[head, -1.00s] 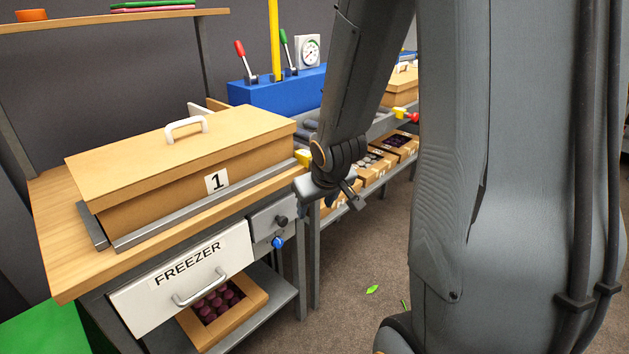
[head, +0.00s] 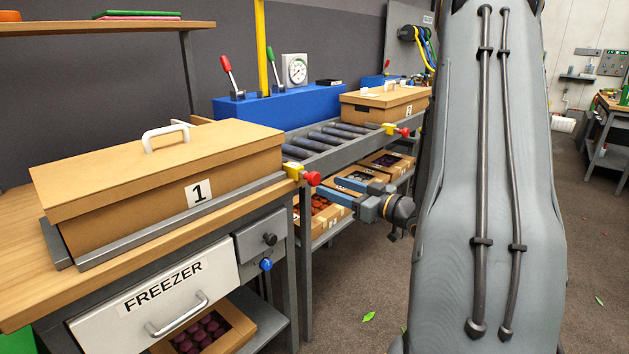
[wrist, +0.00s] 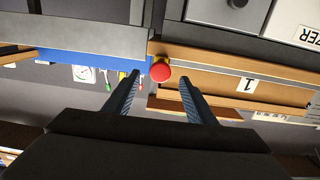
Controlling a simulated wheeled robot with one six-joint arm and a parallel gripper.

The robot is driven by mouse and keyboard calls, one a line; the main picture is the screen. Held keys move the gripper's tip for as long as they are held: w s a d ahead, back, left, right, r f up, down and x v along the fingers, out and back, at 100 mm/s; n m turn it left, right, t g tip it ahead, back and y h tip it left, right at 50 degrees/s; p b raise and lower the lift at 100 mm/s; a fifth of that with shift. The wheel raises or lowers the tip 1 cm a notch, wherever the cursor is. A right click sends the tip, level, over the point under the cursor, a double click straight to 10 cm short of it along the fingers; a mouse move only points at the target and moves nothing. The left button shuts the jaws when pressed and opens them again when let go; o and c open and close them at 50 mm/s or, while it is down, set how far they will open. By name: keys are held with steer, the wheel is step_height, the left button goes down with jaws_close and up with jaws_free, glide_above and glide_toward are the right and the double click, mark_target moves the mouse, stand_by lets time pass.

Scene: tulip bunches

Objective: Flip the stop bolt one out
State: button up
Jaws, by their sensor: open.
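Stop bolt one is a yellow block (head: 293,171) with a red knob (head: 312,178) at the right front corner of the box marked 1 (head: 165,185), by the end of the metal rail. My gripper (head: 332,186) is open and empty, just right of the knob, with its fingers pointing left at it. In the wrist view the red knob (wrist: 160,71) shows between the two fingertips (wrist: 159,84), seemingly just beyond them. I see no contact. The yellow block is mostly hidden behind the knob there.
A second yellow bolt with a red knob (head: 404,132) is by the box marked 2 (head: 385,102). Rollers (head: 335,136) lie between the boxes. Crates (head: 318,212) sit on the shelf below. The freezer drawer (head: 160,300) and blue knob (head: 266,264) are lower left.

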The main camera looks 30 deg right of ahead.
mark_target(317, 180)
steer(key=shift+w+a+r, duration=0.1)
steer(key=shift+w+a, duration=0.05)
steer(key=shift+w, duration=0.2)
steer(key=x, duration=0.6)
steer(key=shift+w+a, duration=0.15)
steer(key=shift+w, duration=0.15)
steer(key=shift+c, duration=0.5)
